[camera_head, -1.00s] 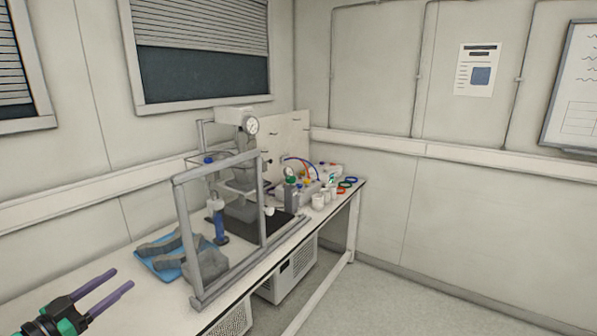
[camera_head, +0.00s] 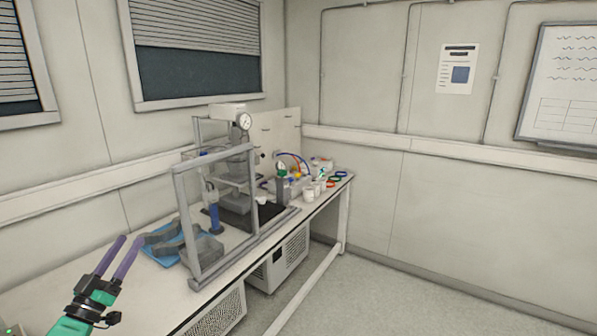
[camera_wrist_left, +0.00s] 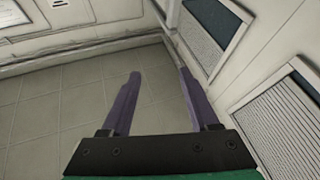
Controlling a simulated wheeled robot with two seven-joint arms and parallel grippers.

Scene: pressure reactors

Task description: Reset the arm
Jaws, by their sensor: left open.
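My left gripper (camera_head: 119,258) comes in at the lower left of the head view, with purple fingers on a black and green body. It is in front of the bench's near left part, fingers pointing up and to the right. The fingers are apart with nothing between them. In the left wrist view the gripper (camera_wrist_left: 162,85) also shows open and empty, with floor and wall beyond it. My right gripper is not in view.
The bench (camera_head: 62,284) runs along the wall. On it stand a grey-framed reactor rig (camera_head: 187,225), a blue tray (camera_head: 163,257) with grey gloves, a blue cylinder (camera_head: 215,218) and small white cups (camera_head: 309,195). The floor (camera_head: 400,290) at right is clear.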

